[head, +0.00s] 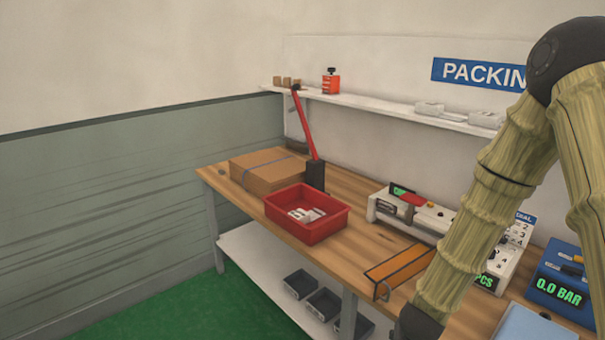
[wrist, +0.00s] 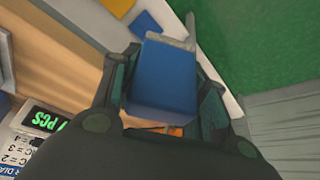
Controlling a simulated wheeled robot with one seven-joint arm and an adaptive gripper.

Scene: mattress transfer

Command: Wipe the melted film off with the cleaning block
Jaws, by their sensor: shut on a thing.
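My gripper (wrist: 163,82) is shut on a blue block, which I take to be the cleaning block (wrist: 162,68), in the wrist view. The block sits between the two dark fingers, and a pale grey part shows at its far end. In the head view only a dark part of my arm's end shows at the bottom edge; the block is hidden there. A white sealing machine (head: 378,209) with a red part on top stands on the wooden bench (head: 372,240). I cannot make out any melted film in either view.
An orange strip with a dark outline (head: 398,268) lies at the bench's front edge. A red tray (head: 307,228) with white pieces, a cardboard box (head: 265,172) and a red-handled lever (head: 308,130) stand left. A blue pressure unit (head: 560,280) stands right.

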